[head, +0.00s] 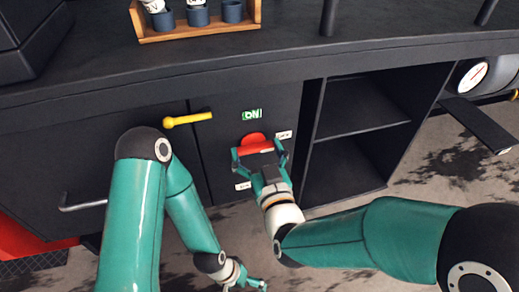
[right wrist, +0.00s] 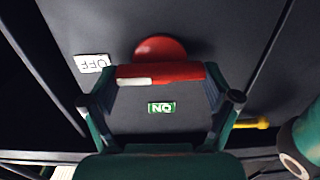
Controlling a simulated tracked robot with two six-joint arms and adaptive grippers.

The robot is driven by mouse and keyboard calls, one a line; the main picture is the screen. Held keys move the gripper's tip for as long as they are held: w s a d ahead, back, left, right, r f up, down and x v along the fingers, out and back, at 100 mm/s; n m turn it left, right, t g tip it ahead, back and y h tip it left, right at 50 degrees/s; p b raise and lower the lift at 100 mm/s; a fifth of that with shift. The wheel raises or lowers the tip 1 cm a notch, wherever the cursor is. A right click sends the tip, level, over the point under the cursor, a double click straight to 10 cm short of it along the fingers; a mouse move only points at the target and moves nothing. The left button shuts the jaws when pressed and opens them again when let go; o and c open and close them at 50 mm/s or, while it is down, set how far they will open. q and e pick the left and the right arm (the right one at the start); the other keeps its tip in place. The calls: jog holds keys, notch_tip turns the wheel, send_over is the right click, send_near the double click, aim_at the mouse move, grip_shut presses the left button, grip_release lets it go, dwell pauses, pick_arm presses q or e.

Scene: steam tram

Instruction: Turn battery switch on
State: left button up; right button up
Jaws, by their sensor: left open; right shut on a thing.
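The red battery switch (head: 252,140) is on the dark cabinet front. Its red handle bar (right wrist: 178,70) lies crosswise in the right wrist view, with a white mark on the end towards the OFF label (right wrist: 92,63). A green ON label (head: 252,114) is above the switch in the head view; it also shows between the fingers in the right wrist view (right wrist: 162,107). My right gripper (head: 260,153) is shut on the handle, one finger at each end. My left gripper (head: 245,282) is open and empty, low over the floor.
A yellow handle (head: 188,119) sticks out left of the switch. Open shelves (head: 350,135) are to the right. A wooden rack with cups (head: 200,32) stands on the counter above. A white label (head: 243,186) is below the switch.

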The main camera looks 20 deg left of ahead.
jog(key=shift+w, duration=0.1)
jog(key=n+b, duration=0.2)
jog(key=n, duration=0.1)
jog(key=shift+b, duration=0.3)
jog(key=n+b, duration=0.1)
jog(key=n, duration=0.3)
jog(key=shift+a+n+b, duration=0.15)
jog(key=shift+n+b, duration=0.2)
jog(key=shift+n, duration=0.05)
jog(key=n, duration=0.4)
jog(key=shift+n+b, duration=0.3)
jog(key=shift+b, duration=0.05)
jog(key=n, duration=0.5)
jog(key=shift+a+f, duration=0.1)
jog(key=shift+f, duration=0.05)
jog(key=shift+n, duration=0.3)
